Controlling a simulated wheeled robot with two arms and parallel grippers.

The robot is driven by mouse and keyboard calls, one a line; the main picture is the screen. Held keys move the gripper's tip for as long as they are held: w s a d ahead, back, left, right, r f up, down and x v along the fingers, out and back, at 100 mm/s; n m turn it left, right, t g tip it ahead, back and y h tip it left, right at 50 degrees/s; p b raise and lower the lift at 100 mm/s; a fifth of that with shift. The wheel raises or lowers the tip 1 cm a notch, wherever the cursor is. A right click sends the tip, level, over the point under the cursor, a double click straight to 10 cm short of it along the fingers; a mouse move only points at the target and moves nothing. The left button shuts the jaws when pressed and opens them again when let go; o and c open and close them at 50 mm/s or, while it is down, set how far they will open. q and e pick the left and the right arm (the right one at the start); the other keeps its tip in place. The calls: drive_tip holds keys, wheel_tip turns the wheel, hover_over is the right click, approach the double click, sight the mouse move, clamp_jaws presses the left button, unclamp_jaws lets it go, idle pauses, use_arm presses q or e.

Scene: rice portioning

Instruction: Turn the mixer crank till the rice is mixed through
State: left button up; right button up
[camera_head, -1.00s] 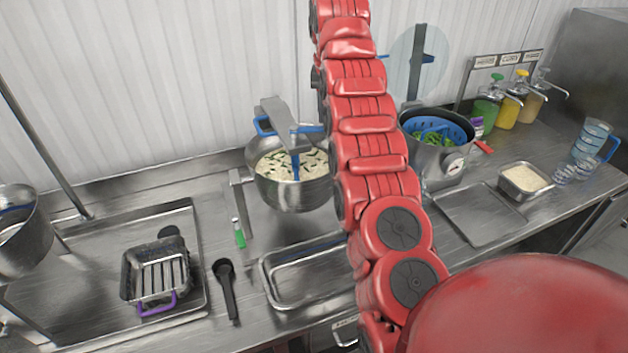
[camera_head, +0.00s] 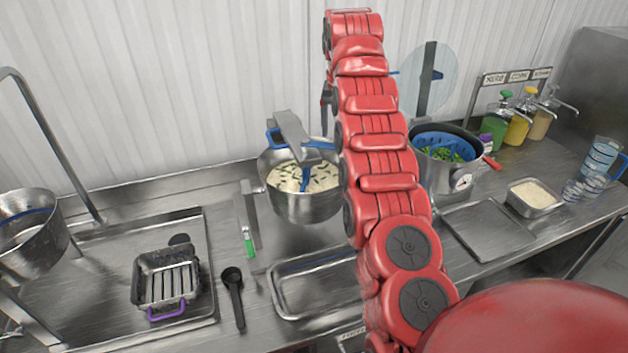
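The mixer stands at the back middle: a steel bowl (camera_head: 303,208) under a slanted metal head (camera_head: 293,134). The rice (camera_head: 288,178) in the bowl is pale with dark green strips spread over its visible surface. A blue paddle (camera_head: 306,177) dips into the rice, and a blue bar (camera_head: 320,146) runs right from the head to behind my red arm. That arm comes from the lower right and crosses up in front of the mixer's right side. Its gripper is not visible, and neither is any grip on a crank. My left gripper is out of view.
An empty steel tray (camera_head: 290,313) lies in front of the mixer. A green-handled tool (camera_head: 249,240), black ladle (camera_head: 234,292) and purple-handled basket (camera_head: 167,311) lie left. A steamer pot (camera_head: 448,187), flat tray (camera_head: 485,256), filled pan (camera_head: 532,210) and sauce bottles (camera_head: 520,118) stand right.

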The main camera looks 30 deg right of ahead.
wheel_tip(320, 180, up, 9)
drive_tip(key=p, duration=0.8)
drive_tip(key=shift+s+a+f, duration=0.1)
drive_tip(key=shift+f, duration=0.1)
drive_tip(key=shift+f, duration=0.1)
